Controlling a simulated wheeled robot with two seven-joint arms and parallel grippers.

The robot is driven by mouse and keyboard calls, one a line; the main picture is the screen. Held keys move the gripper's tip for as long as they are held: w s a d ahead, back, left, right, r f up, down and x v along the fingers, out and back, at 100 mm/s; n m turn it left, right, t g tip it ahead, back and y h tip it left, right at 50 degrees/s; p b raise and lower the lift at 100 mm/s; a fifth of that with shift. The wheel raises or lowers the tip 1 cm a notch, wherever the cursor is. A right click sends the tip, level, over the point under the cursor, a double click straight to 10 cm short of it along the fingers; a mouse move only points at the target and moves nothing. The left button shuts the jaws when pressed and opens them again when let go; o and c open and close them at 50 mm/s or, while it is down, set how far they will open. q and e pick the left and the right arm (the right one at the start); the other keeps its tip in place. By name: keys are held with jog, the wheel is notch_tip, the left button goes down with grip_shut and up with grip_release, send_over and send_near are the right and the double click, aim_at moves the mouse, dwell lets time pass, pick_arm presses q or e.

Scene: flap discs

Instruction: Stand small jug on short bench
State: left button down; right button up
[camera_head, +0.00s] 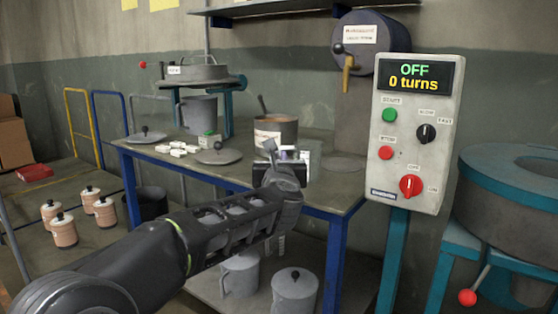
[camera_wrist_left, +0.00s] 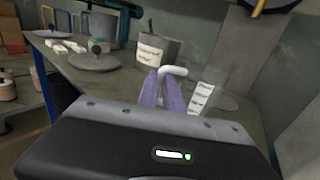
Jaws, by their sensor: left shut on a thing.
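My left gripper (camera_head: 287,158) reaches over the front right part of the blue-framed bench (camera_head: 228,172). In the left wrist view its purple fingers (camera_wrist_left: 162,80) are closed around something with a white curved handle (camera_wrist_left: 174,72). This seems to be the small jug, mostly hidden by the gripper. A pale labelled piece (camera_head: 303,158) shows beside the fingers in the head view. I cannot tell whether the held thing touches the bench top. I cannot tell for sure which bench is the short one. My right gripper is out of view.
A labelled pot (camera_head: 275,131) stands just behind my left gripper. A flat lid (camera_head: 218,156) and white blocks (camera_head: 178,148) lie left of it. A control box (camera_head: 411,130) reading OFF stands to the right. Grey lidded containers (camera_head: 294,290) sit below.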

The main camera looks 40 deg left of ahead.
pick_arm(q)
jog(key=c, duration=1.5)
grip_release()
jog(key=shift+f, duration=0.1)
jog(key=shift+r, duration=0.2)
jog(key=p+v, duration=0.1)
jog(key=v, duration=1.1)
